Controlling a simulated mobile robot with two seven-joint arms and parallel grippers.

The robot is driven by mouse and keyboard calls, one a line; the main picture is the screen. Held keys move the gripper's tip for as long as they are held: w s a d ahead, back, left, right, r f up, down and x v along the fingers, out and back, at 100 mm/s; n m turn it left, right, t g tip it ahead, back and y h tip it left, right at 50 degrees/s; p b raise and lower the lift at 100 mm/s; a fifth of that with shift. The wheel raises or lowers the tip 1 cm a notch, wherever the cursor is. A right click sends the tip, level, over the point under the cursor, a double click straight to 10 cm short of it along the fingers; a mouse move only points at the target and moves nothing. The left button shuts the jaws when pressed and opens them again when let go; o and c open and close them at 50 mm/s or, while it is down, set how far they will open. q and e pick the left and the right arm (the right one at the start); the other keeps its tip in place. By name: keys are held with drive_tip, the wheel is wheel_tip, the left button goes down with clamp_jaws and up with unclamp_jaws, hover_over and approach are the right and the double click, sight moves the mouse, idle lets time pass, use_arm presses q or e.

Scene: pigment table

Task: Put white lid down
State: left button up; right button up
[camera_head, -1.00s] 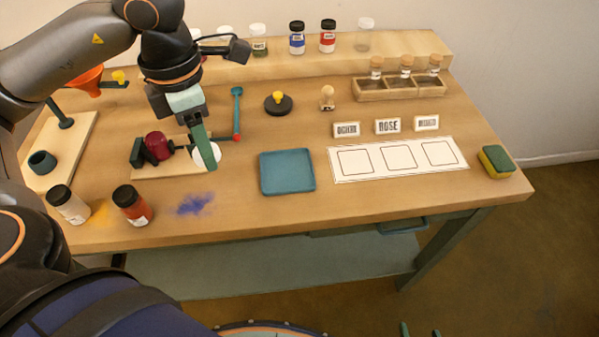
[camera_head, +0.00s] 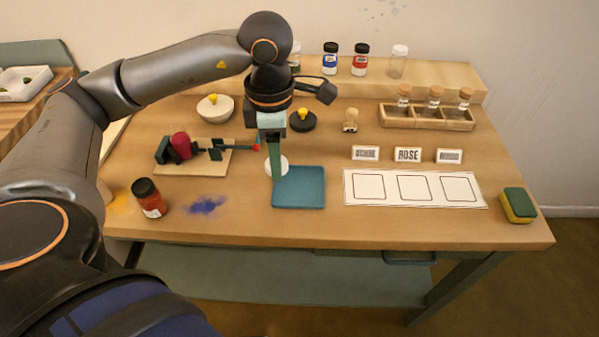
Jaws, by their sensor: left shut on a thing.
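The white lid (camera_head: 284,163) is a small round disc held on edge in my left gripper (camera_head: 276,175), partly hidden behind a green finger. The gripper is shut on it. In the head view they show at the upper left corner of the blue tray (camera_head: 312,190). I cannot tell whether the lid touches the tray or table. My right gripper is not in view.
A wooden board with a clamp and dark red piece (camera_head: 181,146) is to the left. A red-orange jar (camera_head: 149,198) stands near the front edge. A white card with squares (camera_head: 352,201) and a sponge (camera_head: 518,205) lie to the right. Bare table surrounds the tray's front.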

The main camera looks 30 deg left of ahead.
use_arm(q)
hover_over(299, 188)
wheel_tip(299, 188, down, 5)
drive_tip(key=shift+s+a+f, duration=0.15)
drive_tip(key=f, duration=0.3)
drive_tip(key=shift+w+f+p, duration=0.3)
drive_tip(key=shift+f+p, duration=0.05)
drive_tip(key=shift+f, duration=0.05)
drive_tip(key=shift+f+b, duration=0.65)
drive_tip(key=shift+b, duration=0.1)
drive_tip(key=shift+s, duration=0.1)
